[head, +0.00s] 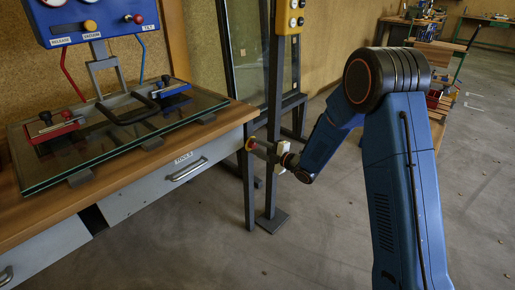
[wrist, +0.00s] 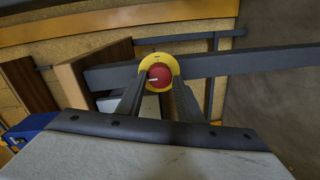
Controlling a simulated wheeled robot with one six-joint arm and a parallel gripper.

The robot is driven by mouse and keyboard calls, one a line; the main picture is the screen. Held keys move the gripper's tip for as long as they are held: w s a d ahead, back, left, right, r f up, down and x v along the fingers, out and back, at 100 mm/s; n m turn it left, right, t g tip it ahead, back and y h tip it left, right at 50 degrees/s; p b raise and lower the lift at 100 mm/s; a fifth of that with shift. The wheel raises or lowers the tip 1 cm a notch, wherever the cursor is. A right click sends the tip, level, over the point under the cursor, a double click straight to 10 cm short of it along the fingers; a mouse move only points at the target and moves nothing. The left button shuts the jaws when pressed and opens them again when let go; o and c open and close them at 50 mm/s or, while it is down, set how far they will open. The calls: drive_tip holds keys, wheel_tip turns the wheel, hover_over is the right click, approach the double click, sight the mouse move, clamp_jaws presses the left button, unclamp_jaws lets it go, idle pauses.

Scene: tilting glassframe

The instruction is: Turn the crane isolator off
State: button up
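The crane isolator is a round red knob on a yellow disc. In the wrist view the isolator (wrist: 160,75) sits against a dark post, and a pale mark on the knob lies roughly sideways. In the head view the isolator (head: 250,143) is small, just beyond the table's right corner. My gripper (wrist: 159,85) points straight at it, with one finger on each side of the red knob and a gap between them. Whether the fingertips touch the knob is not clear. In the head view my gripper (head: 262,150) reaches left to it.
A wooden table (head: 215,127) with a drawer stands at left, bearing a glass pane (head: 110,135) in a frame under a blue gauge panel (head: 90,20). A dark post (head: 272,190) with a yellow button box (head: 290,16) stands beside my gripper. Floor at right is open.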

drive_tip(key=shift+o, duration=1.1)
drive_tip(key=shift+d, duration=0.15)
drive_tip(key=v, duration=1.7)
drive_tip(key=shift+s+r, duration=0.1)
